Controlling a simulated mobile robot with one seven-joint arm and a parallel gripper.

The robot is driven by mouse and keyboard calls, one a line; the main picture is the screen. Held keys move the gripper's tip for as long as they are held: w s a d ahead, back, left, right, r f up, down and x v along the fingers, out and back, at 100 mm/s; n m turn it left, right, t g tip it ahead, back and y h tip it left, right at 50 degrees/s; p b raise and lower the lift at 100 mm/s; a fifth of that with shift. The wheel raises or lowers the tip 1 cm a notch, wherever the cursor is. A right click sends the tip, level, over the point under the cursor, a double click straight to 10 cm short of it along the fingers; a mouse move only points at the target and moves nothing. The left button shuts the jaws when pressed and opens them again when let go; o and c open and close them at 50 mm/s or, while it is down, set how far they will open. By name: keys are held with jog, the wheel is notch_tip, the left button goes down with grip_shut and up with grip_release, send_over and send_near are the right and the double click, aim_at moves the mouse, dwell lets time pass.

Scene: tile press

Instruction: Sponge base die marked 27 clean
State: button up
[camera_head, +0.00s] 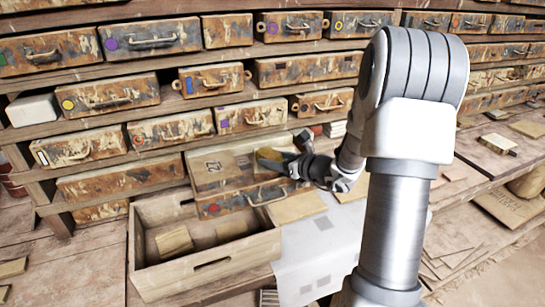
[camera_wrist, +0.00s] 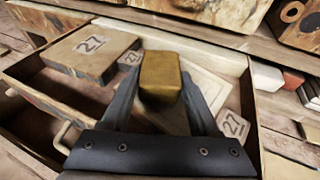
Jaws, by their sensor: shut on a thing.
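My gripper (camera_wrist: 160,88) is shut on a yellow-brown sponge (camera_wrist: 160,72), gripped between its two fingers. In the head view the sponge (camera_head: 270,158) is over the right part of an open rusty metal box (camera_head: 247,199) with a front handle. A flat brown block marked 27 (camera_wrist: 88,52) lies in the box's left part; it also shows in the head view (camera_head: 212,172). Beneath the sponge is a paler plate (camera_wrist: 205,86), with labels reading 27 beside it at left and right. The sponge hides part of this plate. I cannot tell whether they touch.
Shelves of rusty metal boxes (camera_head: 180,128) stand close behind. A wooden crate (camera_head: 207,272) with two tile pieces stands in front of the open box. A pale sheet (camera_head: 315,245) lies right of the crate. A bench (camera_head: 490,165) with loose slabs is at right.

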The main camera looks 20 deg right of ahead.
jog(key=shift+w, duration=1.45)
jog(key=shift+s+f+b, duration=0.1)
jog(key=shift+s+b, duration=0.45)
jog(key=shift+s, duration=0.95)
jog(key=shift+w, duration=1.5)
